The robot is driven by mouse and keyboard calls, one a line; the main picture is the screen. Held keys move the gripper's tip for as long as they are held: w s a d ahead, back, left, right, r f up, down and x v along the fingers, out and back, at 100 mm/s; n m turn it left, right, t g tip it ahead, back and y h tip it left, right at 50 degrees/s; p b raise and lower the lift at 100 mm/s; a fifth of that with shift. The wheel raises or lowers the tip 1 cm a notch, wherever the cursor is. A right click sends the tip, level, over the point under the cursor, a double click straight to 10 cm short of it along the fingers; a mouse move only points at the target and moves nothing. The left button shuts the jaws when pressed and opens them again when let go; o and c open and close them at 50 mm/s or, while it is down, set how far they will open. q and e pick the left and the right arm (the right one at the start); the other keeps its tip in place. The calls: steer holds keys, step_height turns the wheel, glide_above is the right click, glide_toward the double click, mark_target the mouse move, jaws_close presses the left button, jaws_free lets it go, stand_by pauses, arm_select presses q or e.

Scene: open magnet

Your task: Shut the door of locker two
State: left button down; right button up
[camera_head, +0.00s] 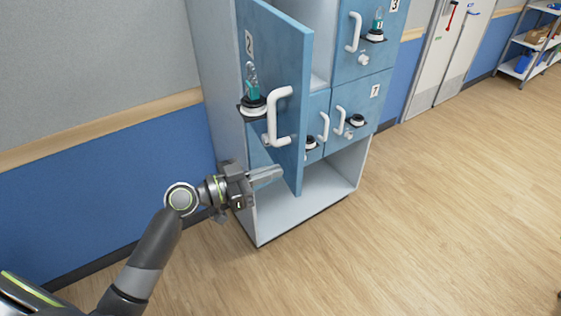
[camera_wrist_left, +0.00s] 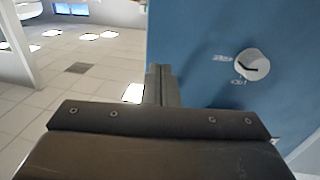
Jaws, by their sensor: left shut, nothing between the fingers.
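The door of locker two (camera_head: 284,75) is blue with a "2" label and stands swung open, out from the cabinet. Its outer face carries a white handle (camera_head: 276,116) and a black-and-white holder with a teal item (camera_head: 252,90). My left gripper (camera_head: 280,172) is shut and empty at the lower part of this door, on its outer-face side. I cannot tell whether the fingertips touch it. In the left wrist view the shut fingers (camera_wrist_left: 161,85) point along a blue panel (camera_wrist_left: 205,40) with a white knob (camera_wrist_left: 252,65). My right gripper is not in view.
The grey cabinet (camera_head: 213,62) stands against a blue and grey wall. Other locker doors, including "3" (camera_head: 363,45) and "1" (camera_head: 360,100), look shut. An open white compartment (camera_head: 320,185) lies below. The wooden floor (camera_head: 430,210) at right is clear.

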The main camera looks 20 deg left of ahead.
arm_select(q)
steer(key=shift+p+x, duration=0.6)
steer(key=shift+x, duration=0.8)
